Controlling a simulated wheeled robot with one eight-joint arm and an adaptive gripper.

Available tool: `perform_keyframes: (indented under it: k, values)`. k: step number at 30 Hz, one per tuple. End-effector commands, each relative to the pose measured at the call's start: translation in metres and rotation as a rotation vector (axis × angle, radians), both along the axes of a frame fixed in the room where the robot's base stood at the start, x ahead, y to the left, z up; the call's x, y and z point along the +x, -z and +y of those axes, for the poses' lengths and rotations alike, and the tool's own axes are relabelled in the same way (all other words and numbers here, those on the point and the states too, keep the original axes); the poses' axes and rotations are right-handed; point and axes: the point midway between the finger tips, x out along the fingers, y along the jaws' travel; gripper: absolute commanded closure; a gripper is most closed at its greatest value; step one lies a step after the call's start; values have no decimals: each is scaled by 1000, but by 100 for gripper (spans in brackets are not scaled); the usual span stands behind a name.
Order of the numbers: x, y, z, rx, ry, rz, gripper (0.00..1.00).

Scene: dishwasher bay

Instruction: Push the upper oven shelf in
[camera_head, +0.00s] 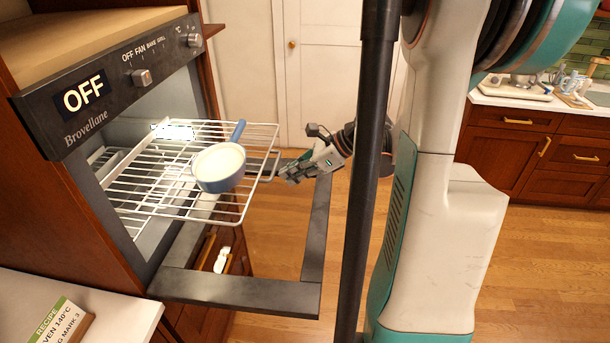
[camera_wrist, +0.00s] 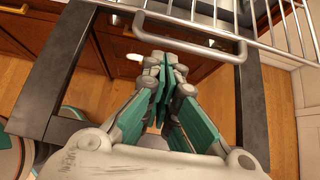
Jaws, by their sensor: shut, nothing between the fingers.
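The upper oven shelf (camera_head: 253,188) is a white wire rack pulled well out of the open oven on the left, over the lowered door. A blue pan (camera_head: 222,184) with white contents and a blue handle stands on it, toward its outer end. My gripper (camera_head: 288,174) is shut and empty just outside the shelf's front edge, pointing at it. In the wrist view the shut fingers (camera_wrist: 166,70) are just short of the shelf's front handle bar (camera_wrist: 190,46). I cannot tell whether they touch it.
The lowered oven door (camera_head: 230,290) is a dark frame around a see-through middle, below the shelf and gripper. A control panel (camera_head: 115,80) reads OFF. A counter with a recipe card (camera_head: 58,325) is at lower left. Wooden floor lies open beyond the door.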

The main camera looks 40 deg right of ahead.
Motion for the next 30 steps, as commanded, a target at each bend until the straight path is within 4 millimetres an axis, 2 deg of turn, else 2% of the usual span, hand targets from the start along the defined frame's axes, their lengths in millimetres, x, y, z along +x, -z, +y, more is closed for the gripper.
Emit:
perform_keyframes:
  k: [14,19,23,30]
  values:
    - [4,-1,3,0,0,0,100]
    - [11,-1,9,-1,-1,0,100]
    - [26,-1,21,-1,-3,-1,100]
    - [72,0,58,0,-6,-1,100]
